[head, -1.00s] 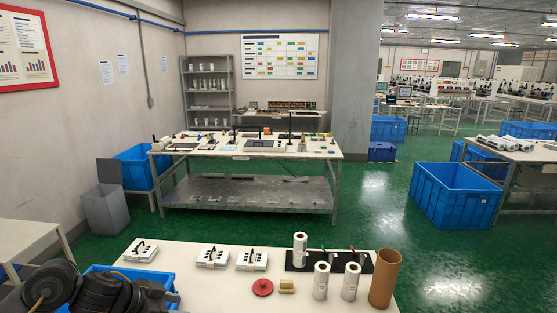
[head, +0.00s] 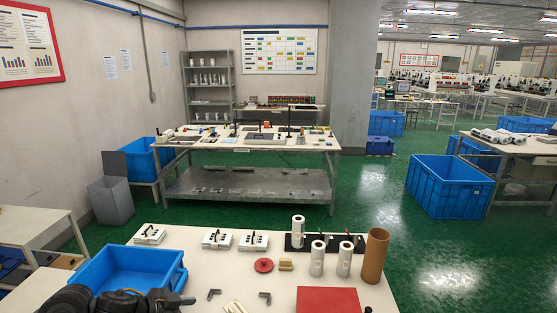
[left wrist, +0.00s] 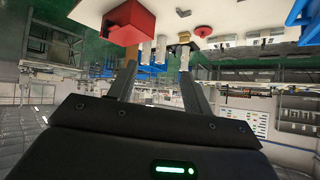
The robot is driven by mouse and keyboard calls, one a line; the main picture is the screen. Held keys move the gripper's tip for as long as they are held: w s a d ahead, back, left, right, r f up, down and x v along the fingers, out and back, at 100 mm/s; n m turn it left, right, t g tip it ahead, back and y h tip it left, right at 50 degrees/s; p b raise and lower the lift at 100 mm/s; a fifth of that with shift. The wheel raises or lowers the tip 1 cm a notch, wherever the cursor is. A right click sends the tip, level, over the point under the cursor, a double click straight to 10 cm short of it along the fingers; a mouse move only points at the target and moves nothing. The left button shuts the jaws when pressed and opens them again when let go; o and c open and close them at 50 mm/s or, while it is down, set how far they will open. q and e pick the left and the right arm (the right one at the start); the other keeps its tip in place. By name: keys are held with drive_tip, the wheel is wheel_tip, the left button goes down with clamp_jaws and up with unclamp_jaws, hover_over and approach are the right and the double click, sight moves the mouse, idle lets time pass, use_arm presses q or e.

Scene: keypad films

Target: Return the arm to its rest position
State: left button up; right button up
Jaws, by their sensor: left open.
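My left arm (head: 75,300) shows dark at the bottom left of the head view, low in front of the blue bin. Its gripper end (head: 165,299) is partly cut off by the lower edge. In the left wrist view, the two fingers of my left gripper (left wrist: 157,55) are apart with nothing between them. That view looks upside down, with the worktable at the top. My right gripper is not in view.
The near worktable (head: 200,270) holds a blue bin (head: 180,262), a red box (head: 328,300), white rolls (head: 317,258), a brown tube (head: 376,255), a red disc (head: 264,265) and keypad units (head: 217,239). A bare strip lies right of the bin.

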use_arm(q)
drive_tip(key=s+d+f+n+t+y, duration=0.2)
drive_tip(key=s+d+f, duration=0.2)
drive_tip(key=s+f, duration=0.15)
drive_tip(key=s+a+f+n+g+y, duration=0.2)
drive_tip(key=s+f, duration=0.1)
drive_tip(key=s, duration=0.5)
drive_tip(key=s+a+f+n+g+y, duration=0.1)
drive_tip(key=s+a+f+n+g, duration=0.15)
drive_tip(key=s, duration=0.65)
drive_tip(key=s+a+f+n+g+y, duration=0.2)
drive_tip(key=s+a+f, duration=0.1)
drive_tip(key=s, duration=0.5)
wheel_tip(320, 180, down, 37)
drive_tip(key=s+b, duration=0.1)
drive_tip(key=b, duration=1)
drive_tip(key=s+a+f+g+b, duration=0.1)
drive_tip(key=s+a+f+b, duration=0.1)
drive_tip(key=s+f, duration=0.6)
drive_tip(key=s+a+f+m+b, duration=0.1)
drive_tip(key=s+f+b, duration=0.4)
drive_tip(key=f, duration=0.9)
drive_tip(key=s+a, duration=0.1)
drive_tip(key=s, duration=0.1)
drive_tip(key=shift+s+f+g, duration=0.35)
drive_tip(key=shift+s, duration=0.05)
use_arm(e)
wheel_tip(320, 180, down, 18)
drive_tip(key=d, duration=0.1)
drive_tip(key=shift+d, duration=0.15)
